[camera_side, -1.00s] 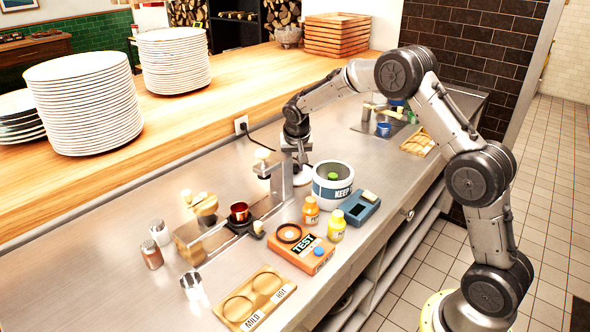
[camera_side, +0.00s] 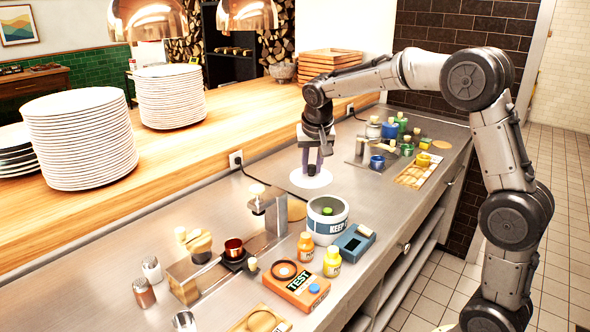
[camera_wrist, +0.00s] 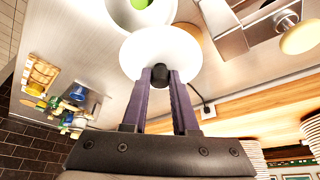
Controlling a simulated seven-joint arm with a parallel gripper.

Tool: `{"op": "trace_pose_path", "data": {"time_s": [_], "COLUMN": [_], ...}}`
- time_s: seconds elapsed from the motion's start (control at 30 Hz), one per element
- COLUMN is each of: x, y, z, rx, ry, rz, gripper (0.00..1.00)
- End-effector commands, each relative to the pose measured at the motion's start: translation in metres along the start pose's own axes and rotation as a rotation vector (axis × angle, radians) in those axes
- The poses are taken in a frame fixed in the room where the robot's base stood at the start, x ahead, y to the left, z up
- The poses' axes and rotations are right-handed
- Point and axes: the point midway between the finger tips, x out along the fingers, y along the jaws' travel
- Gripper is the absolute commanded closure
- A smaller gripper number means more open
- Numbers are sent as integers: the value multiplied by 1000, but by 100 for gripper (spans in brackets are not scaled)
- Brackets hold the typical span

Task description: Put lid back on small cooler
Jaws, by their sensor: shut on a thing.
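The small cooler (camera_side: 328,228) is a white round tub with a blue-grey band, standing open on the steel counter. A green item (camera_wrist: 140,4) shows inside it in the wrist view. The lid (camera_side: 311,181) is a white disc with a dark knob (camera_wrist: 160,76). My gripper (camera_side: 312,160) is shut on this knob and holds the lid behind the cooler in the side view, apart from its rim. In the wrist view the lid (camera_wrist: 160,50) hangs under my fingers and overlaps the near part of the cooler (camera_wrist: 138,18). Its height above the counter is hard to tell.
A metal stand (camera_side: 270,212) and a tan disc (camera_side: 297,210) are left of the cooler. Orange and yellow bottles (camera_side: 332,262), a test box (camera_side: 301,284) and a blue device (camera_side: 354,242) stand in front. Coloured containers (camera_side: 390,130) are at the back right.

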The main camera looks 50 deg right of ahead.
Motion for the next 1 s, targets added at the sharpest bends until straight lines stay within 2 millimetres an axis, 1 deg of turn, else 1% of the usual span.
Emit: {"op": "trace_pose_path", "data": {"time_s": [0.03, 0.13, 0.23, 0.37, 0.57, 1.0], "x": [-10, -22, -28, -31, -21, 15], "y": [9, 22, 31, 36, 36, 36], "z": [9, 23, 33, 40, 44, 59], "rx": [1, 1, 0, 0, 0, 0], "ry": [2, 2, 1, 0, -1, -1], "rz": [-1, -1, 0, 1, 1, 1], "gripper": [100, 100, 100, 100, 100, 100]}}
